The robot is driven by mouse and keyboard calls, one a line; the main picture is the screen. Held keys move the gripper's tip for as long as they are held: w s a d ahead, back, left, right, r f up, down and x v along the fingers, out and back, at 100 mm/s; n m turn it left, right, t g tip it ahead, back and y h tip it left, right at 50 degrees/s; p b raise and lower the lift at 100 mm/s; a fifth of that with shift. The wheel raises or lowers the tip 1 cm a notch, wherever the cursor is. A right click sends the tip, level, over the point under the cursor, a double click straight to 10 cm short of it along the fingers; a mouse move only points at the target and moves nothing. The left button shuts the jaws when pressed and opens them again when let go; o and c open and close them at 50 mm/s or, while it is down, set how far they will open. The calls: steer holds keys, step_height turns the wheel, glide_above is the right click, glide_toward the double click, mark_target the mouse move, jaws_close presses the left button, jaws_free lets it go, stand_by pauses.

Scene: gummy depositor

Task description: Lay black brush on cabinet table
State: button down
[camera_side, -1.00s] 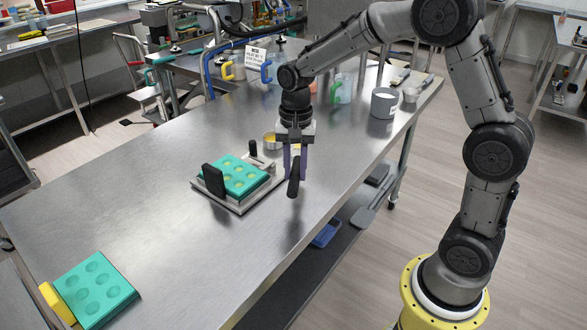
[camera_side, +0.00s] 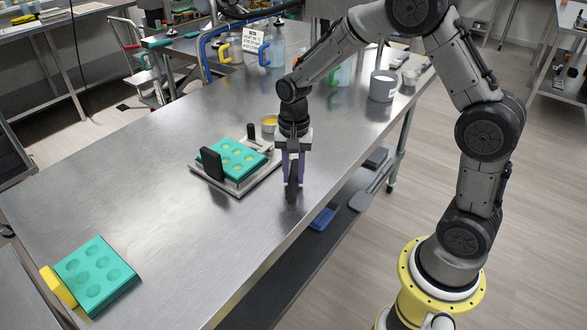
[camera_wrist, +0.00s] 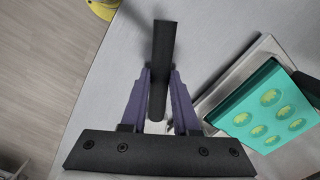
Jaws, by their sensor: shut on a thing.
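My gripper (camera_side: 293,180) has its purple fingers shut on the black brush (camera_side: 294,184), over the steel cabinet table (camera_side: 190,260) near its front edge. In the wrist view, the brush (camera_wrist: 163,60) is a dark handle between the two fingers (camera_wrist: 160,95), with its long end past the fingertips. In the side view the brush hangs low, close to the table top. I cannot tell whether it touches the surface. The fingers hide part of the brush.
Left of the gripper, a metal tray with black handles holds a teal mold (camera_side: 232,157); it also shows in the wrist view (camera_wrist: 268,110). A small yellow-filled cup (camera_side: 269,123) stands behind. Another teal mold (camera_side: 95,275) lies at the lower left. The table between is clear.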

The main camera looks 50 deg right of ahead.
mark_target(294, 174)
steer(key=c, duration=0.6)
jaws_free()
steer(key=r, duration=1.3)
steer(key=shift+w+d+r, duration=0.1)
steer(key=shift+d+r, duration=0.1)
steer(key=shift+r, duration=0.2)
steer(key=shift+r, duration=0.1)
